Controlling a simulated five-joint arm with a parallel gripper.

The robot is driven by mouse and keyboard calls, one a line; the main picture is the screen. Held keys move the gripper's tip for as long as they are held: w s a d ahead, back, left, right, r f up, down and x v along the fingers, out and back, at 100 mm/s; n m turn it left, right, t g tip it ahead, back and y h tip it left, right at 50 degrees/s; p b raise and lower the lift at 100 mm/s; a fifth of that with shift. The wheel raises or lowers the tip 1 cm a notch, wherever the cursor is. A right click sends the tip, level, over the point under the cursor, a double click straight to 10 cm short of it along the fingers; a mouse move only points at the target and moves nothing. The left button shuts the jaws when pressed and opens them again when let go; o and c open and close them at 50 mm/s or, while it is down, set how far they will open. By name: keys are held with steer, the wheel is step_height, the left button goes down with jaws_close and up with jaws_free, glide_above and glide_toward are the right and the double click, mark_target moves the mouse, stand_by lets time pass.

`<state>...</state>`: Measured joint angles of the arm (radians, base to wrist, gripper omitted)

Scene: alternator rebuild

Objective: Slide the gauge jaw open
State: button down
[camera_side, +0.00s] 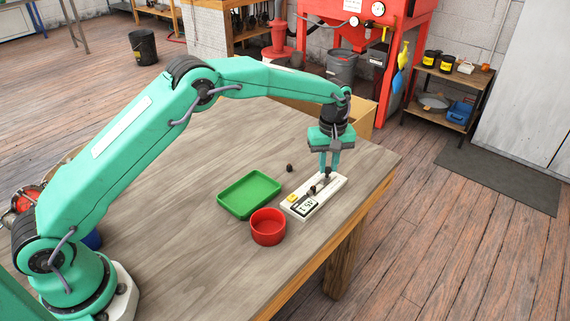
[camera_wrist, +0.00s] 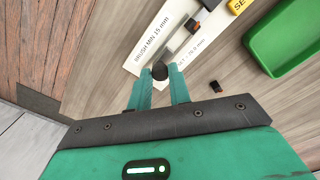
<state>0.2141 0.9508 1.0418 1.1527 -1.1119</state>
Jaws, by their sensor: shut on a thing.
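The gauge (camera_side: 331,188) is a long white board on the table near its right edge, with a display, a yellow button and dark parts along it. The wrist view shows the gauge board (camera_wrist: 148,50) printed "BRUSH MIN 15 mm". My gripper (camera_side: 329,170) points down over the gauge's far end. In the wrist view its fingers are closed around a dark rounded knob (camera_wrist: 160,70), which appears to be the gauge jaw's. The fingers partly hide it. How far the jaw is open cannot be told.
A green tray (camera_side: 248,194) and a red bowl (camera_side: 268,227) stand left of the gauge. A small dark block (camera_side: 289,168) lies on the wooden table near the tray; it also shows in the wrist view (camera_wrist: 215,86). The table's right edge is close to the gauge.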

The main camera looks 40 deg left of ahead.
mark_target(328, 168)
steer(key=shift+w, duration=0.1)
steer(key=c, duration=1.3)
jaws_free()
steer(key=shift+r, duration=0.15)
steer(key=shift+r, duration=3.8)
